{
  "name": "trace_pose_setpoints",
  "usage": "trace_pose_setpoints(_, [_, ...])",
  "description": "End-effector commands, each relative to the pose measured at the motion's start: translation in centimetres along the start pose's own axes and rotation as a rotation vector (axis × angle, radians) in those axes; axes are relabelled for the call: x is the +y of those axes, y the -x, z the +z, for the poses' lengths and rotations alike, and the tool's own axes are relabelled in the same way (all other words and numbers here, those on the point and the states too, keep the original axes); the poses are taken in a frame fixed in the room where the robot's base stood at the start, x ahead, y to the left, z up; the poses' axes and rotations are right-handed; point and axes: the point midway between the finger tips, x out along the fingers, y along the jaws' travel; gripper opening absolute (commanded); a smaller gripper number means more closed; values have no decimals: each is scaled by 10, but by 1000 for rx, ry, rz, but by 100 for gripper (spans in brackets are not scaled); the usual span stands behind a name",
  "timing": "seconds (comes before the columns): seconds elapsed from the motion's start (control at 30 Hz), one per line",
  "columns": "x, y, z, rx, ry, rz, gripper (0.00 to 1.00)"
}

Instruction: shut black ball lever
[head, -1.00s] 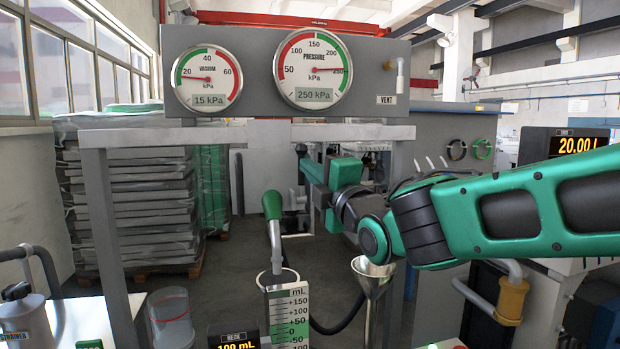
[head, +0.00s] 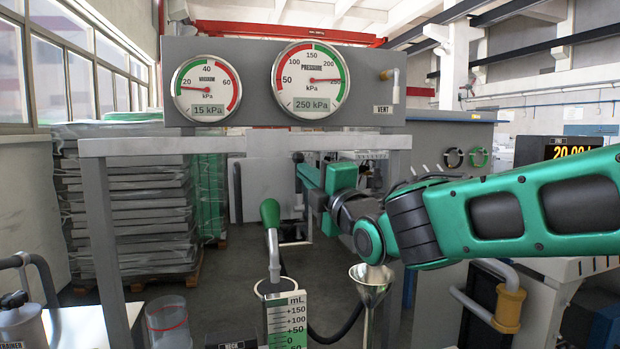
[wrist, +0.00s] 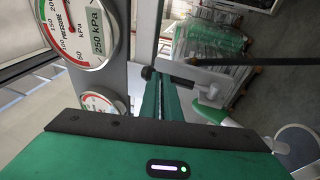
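A small black ball (head: 298,157) shows in the head view under the grey gauge panel, just beyond the far end of my gripper. In the wrist view a black ball (wrist: 148,73) sits at the tips of my green fingers, beside a grey bar. Whether they touch is unclear, and the lever's arm is hard to make out. My gripper (head: 308,172) points away from me below the panel. In the wrist view its two narrow green fingers (wrist: 157,82) lie close together, with nothing visible held between them.
The panel carries a vacuum gauge (head: 206,89) and a pressure gauge (head: 309,81), with a vent lever (head: 396,84) at its right. A green-handled lever (head: 270,213), a measuring scale (head: 287,322) and a metal funnel (head: 371,284) stand below. Stacked pallets (head: 130,205) are behind at left.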

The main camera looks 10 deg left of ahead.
Motion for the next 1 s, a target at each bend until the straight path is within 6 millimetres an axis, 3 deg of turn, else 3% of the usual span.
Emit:
trace_pose_setpoints(0.17, [8, 12, 5, -6, 4, 9, 0])
trace_pose_setpoints(0.7, [28, 102, -2, 11, 0, 5, 0])
trace_pose_setpoints(1.0, [32, 126, -1, 11, -1, 3, 0])
